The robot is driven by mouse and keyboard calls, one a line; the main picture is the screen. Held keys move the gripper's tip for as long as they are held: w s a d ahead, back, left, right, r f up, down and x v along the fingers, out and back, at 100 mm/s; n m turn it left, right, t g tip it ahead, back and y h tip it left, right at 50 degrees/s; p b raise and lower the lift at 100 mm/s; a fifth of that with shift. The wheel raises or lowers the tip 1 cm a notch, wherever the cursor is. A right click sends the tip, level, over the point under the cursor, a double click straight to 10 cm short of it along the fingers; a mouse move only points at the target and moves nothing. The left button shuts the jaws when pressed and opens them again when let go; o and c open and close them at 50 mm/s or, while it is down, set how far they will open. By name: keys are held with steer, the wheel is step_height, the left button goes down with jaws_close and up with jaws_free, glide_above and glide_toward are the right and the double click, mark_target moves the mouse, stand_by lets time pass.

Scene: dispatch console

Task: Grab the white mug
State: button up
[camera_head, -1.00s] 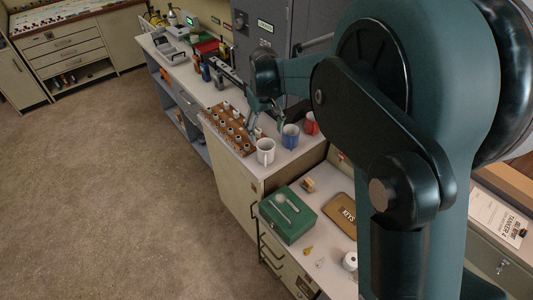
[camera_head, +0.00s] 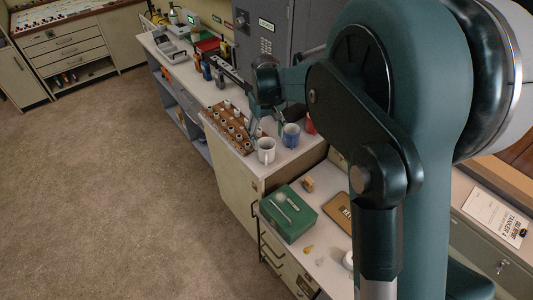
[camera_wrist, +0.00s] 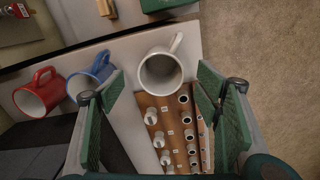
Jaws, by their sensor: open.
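The white mug (camera_head: 265,150) stands upright near the front corner of the cabinet top in the head view. In the wrist view the white mug (camera_wrist: 161,72) is seen from above, its handle pointing up and right. My gripper (camera_wrist: 166,88) is open and empty, with the white mug between and a little beyond its fingertips in the picture. I cannot tell the height gap. In the head view my gripper (camera_head: 265,117) is just behind the white mug, partly hidden by the arm.
A blue mug (camera_head: 290,135) stands right of the white mug, and a red mug (camera_head: 311,123) beyond it. A wooden rack of several pegs (camera_head: 233,132) lies left of the white mug, under my gripper in the wrist view. A green box (camera_head: 288,214) sits on the lower counter.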

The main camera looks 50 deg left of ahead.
mark_target(267, 144)
steer(key=shift+f+p, duration=0.3)
steer(key=shift+f, duration=2.25)
steer(key=c, duration=1.1)
